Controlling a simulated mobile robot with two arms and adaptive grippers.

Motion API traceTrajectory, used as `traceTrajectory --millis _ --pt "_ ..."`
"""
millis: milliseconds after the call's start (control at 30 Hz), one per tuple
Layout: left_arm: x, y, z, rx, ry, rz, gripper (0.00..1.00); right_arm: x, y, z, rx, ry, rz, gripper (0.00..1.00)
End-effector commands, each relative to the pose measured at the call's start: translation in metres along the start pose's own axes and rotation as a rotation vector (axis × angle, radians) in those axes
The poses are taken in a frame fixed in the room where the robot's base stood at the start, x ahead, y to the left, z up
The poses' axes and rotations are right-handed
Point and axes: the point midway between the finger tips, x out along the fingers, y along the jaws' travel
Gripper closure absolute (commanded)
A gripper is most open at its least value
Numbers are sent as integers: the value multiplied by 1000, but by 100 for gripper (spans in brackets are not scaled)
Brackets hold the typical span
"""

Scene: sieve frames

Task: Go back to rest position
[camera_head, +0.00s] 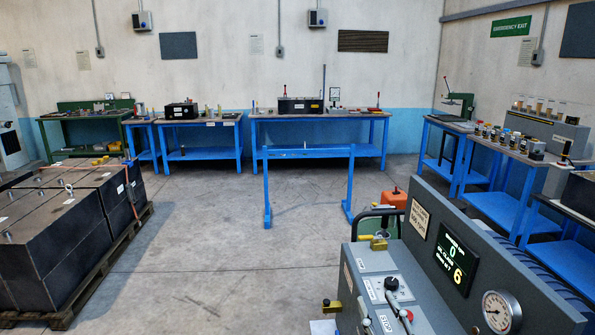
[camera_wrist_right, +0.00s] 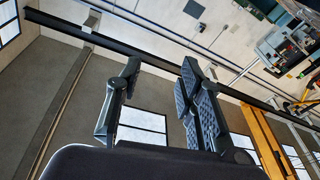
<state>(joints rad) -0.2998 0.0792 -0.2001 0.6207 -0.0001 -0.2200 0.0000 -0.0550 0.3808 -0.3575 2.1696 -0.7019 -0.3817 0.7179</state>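My right gripper (camera_wrist_right: 161,72) shows in the right wrist view, its two dark fingers spread apart with a clear gap and nothing between them. The wrist view is strongly tilted and looks past the fingers at beams, bright panels and a wall. I cannot make out either gripper in the head view. My left gripper is not in view.
A grey control console (camera_head: 425,262) with a lit display and gauge stands close at front right. Dark crates (camera_head: 100,205) on a pallet stand at left. A blue frame (camera_head: 308,152) stands ahead, before a blue workbench (camera_head: 320,115). The floor (camera_head: 215,240) between is clear.

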Motion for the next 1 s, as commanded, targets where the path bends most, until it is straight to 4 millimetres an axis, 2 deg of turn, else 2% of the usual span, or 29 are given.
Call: traceTrajectory --millis 33,100,167,200,300,400,500,700,767,800,1000 --pt "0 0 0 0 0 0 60 -17 10 27 36 -125 66 65" --pt "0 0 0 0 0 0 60 -46 20 67 70 -321 136 65" --pt "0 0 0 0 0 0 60 -77 22 100 94 -499 167 65" --pt "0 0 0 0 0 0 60 -99 20 120 107 -611 173 65" --pt "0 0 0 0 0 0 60 -151 10 153 131 -845 153 65" --pt "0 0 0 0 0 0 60 -195 -4 172 149 -1024 106 65" --pt "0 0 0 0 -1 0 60 -233 -17 182 164 -1165 47 65" --pt "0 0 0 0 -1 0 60 -301 -44 186 193 -1394 -89 65" --pt "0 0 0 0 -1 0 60 -320 -52 184 202 -1454 -137 65" --pt "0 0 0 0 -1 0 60 -316 -54 198 197 -1454 -136 65" --pt "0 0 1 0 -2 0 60 -315 -67 253 196 -1472 -139 65"
